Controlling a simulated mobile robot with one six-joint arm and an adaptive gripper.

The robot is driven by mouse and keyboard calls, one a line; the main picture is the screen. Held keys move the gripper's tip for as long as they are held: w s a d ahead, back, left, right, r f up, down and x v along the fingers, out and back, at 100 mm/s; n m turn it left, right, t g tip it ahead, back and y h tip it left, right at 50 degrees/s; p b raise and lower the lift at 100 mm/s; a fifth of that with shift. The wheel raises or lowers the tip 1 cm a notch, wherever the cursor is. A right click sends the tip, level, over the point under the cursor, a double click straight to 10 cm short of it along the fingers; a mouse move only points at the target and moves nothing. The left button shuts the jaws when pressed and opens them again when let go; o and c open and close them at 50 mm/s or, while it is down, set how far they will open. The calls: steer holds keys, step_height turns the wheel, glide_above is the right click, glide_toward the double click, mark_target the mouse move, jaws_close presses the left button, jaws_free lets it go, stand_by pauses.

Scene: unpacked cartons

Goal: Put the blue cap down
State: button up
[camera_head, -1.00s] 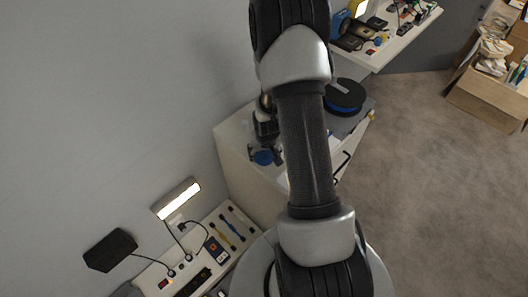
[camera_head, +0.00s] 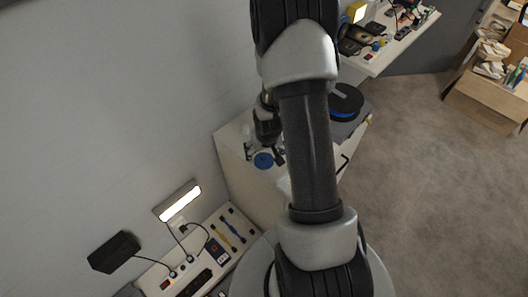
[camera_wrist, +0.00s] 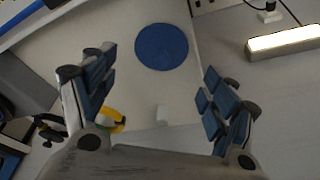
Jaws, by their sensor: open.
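The blue cap (camera_wrist: 161,47) is a flat round disc. In the wrist view it lies on the white cabinet top (camera_wrist: 112,38), beyond my fingertips and apart from them. In the head view the blue cap (camera_head: 263,160) sits near the front left edge of the cabinet top. My gripper (camera_wrist: 155,88) is open, with its fingers spread wide and nothing between them. In the head view my gripper (camera_head: 277,156) is just right of the cap, partly hidden behind my arm.
A dark spool with a blue band (camera_head: 345,102) stands on the cabinet's right part. A cluttered table (camera_head: 385,50) and an open carton (camera_head: 487,100) are farther back. The floor at right is clear.

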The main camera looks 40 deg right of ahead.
steer(key=d+p+v, duration=0.1)
steer(key=p+v, duration=0.3)
steer(key=v, duration=0.3)
step_height(320, 180, up, 9)
steer(key=n, duration=0.1)
glide_above(266, 168)
steer(key=w+a, duration=0.1)
steer(key=a, duration=0.2)
steer(key=s+a+r+n, duration=0.1)
steer(key=s+a+r, duration=0.15)
steer(key=r, duration=0.35)
steer(key=s+a+r, duration=0.1)
steer(key=a+r, duration=0.2)
steer(key=r, duration=0.2)
steer(key=s+a+r+n+t+y, duration=0.1)
steer(key=s+a+r+n, duration=0.2)
steer(key=s+a+r, duration=0.8)
steer(key=s, duration=0.2)
steer(key=shift+s+t, duration=0.4)
